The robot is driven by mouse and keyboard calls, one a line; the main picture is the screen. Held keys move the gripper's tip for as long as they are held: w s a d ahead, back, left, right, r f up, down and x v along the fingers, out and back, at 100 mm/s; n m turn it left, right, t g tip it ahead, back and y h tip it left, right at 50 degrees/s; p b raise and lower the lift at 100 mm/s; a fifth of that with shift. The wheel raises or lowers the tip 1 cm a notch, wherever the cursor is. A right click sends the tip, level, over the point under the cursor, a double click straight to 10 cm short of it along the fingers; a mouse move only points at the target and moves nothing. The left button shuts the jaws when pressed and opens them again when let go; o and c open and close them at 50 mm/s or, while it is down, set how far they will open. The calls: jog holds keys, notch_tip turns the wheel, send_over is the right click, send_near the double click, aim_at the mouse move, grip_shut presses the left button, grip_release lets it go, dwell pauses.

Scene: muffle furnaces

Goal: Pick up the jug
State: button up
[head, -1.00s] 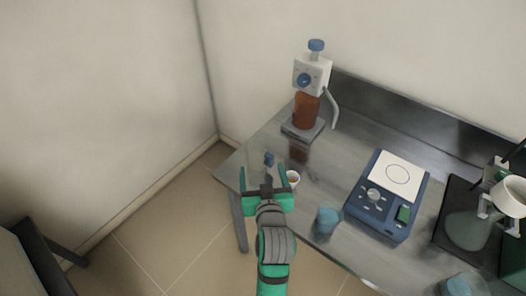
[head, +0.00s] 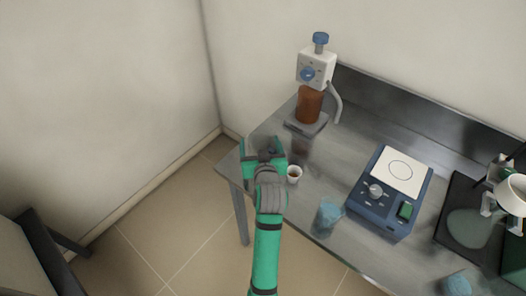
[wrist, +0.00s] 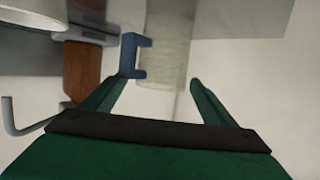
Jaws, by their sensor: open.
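The jug (wrist: 168,55) shows in the wrist view as a pale, see-through body with a blue handle (wrist: 130,52) on its left. My gripper (wrist: 158,82) is open, and the jug stands ahead of and between its two green fingers, the handle near the left fingertip. I cannot tell whether a finger touches it. In the head view my gripper (head: 264,143) is over the left end of the metal table (head: 265,128) and hides the jug.
A small white cup (head: 294,174) is close right of my gripper. An amber bottle with a dispenser (head: 310,104) stands behind. The wall is behind the table.

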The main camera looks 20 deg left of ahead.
jog(key=shift+w+a+f, duration=0.1)
jog(key=shift+w+a, duration=0.15)
jog(key=shift+w, duration=0.1)
jog(key=c, duration=1.2)
jog(key=shift+d, duration=0.1)
jog(key=shift+w, duration=0.1)
